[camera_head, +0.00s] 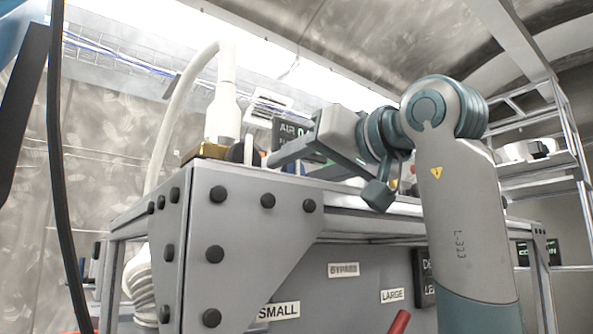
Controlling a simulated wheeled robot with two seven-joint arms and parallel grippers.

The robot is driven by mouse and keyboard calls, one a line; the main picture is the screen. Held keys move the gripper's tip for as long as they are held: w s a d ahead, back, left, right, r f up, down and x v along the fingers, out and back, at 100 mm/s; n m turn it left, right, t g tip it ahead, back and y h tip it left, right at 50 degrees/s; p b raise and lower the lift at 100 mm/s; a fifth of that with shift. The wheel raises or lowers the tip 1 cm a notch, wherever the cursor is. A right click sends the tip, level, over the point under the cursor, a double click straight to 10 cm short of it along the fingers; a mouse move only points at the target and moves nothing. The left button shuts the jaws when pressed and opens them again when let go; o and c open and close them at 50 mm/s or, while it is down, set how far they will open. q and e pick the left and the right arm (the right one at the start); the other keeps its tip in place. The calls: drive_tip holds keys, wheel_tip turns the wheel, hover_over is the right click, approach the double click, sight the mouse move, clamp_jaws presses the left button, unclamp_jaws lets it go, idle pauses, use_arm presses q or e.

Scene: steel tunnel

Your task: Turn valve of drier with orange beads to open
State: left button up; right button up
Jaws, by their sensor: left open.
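No drier with orange beads can be made out. My right gripper is not in view.
The bolted grey frame (250,235) bears labels SMALL (278,311), BYPASS (343,270) and LARGE (392,295). A red handle (399,321) shows at the bottom. A dark sign reading AIR (288,130) stands behind the gripper. A white hose (172,115) curves down left. Metal shelving (570,150) is at right.

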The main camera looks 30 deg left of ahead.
use_arm(q)
drive_tip(key=shift+s, duration=0.1)
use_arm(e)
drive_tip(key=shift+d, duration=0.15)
use_arm(q)
drive_tip(key=c, duration=1.1)
drive_tip(key=shift+o, duration=0.2)
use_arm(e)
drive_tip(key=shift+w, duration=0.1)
